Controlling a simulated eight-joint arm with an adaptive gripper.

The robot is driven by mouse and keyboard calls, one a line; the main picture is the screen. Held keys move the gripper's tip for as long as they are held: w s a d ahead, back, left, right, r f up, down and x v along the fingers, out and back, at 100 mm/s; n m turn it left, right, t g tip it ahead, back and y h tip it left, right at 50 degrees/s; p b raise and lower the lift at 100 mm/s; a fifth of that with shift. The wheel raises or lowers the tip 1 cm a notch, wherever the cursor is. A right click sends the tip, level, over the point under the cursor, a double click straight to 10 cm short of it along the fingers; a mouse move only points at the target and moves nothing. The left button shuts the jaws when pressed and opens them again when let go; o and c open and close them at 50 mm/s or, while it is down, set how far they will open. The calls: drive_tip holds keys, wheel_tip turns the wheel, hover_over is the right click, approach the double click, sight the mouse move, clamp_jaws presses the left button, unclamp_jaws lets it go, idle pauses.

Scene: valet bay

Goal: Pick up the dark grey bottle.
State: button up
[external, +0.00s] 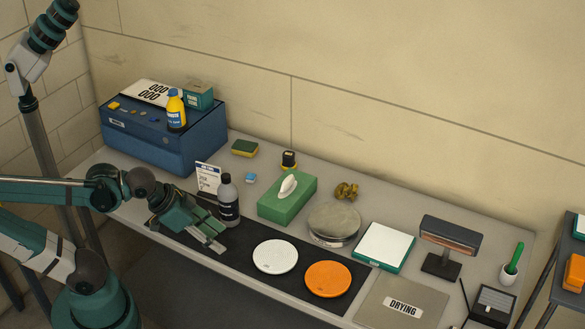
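The dark grey bottle (229,205), with a darker cap and a pale-printed label, stands upright on the left part of the black mat (226,257). My gripper (217,238) is low over the mat's left end, just in front of and to the left of the bottle's base. Its two light-tipped fingers look apart, with nothing seen between them. The bottle appears outside the fingers; whether a finger touches its base cannot be told.
A small sign (208,177) stands close behind the bottle. A green tissue box (287,199) is to its right. White (275,256) and orange (328,279) discs lie on the mat. A blue case (165,137) stands at the back left.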

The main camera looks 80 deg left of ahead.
sight(226, 176)
idle(0.3)
drive_tip(key=o, duration=0.6)
drive_tip(key=shift+r, duration=0.1)
drive_tip(key=w+a+r+m+g+p, duration=0.1)
drive_tip(key=w+a+m+g+p, duration=0.1)
drive_tip(key=a+m+p, duration=0.3)
drive_tip(key=w+a+r+m+g+p, duration=0.2)
drive_tip(key=a+m+p, duration=0.3)
drive_tip(key=a+p, duration=0.3)
drive_tip(key=w+a+r+m+g+p, duration=0.2)
drive_tip(key=w+a+m+p, duration=0.1)
drive_tip(key=a+m+p, duration=0.3)
drive_tip(key=shift+w+a+g+p, duration=0.35)
drive_tip(key=shift+a+g+p, duration=0.1)
drive_tip(key=shift+a, duration=0.1)
drive_tip(key=shift+s+a+f+m+p, duration=0.1)
drive_tip(key=shift+a+f+m+p, duration=0.2)
drive_tip(key=shift+a+m+p, duration=0.25)
drive_tip(key=shift+f, duration=0.15)
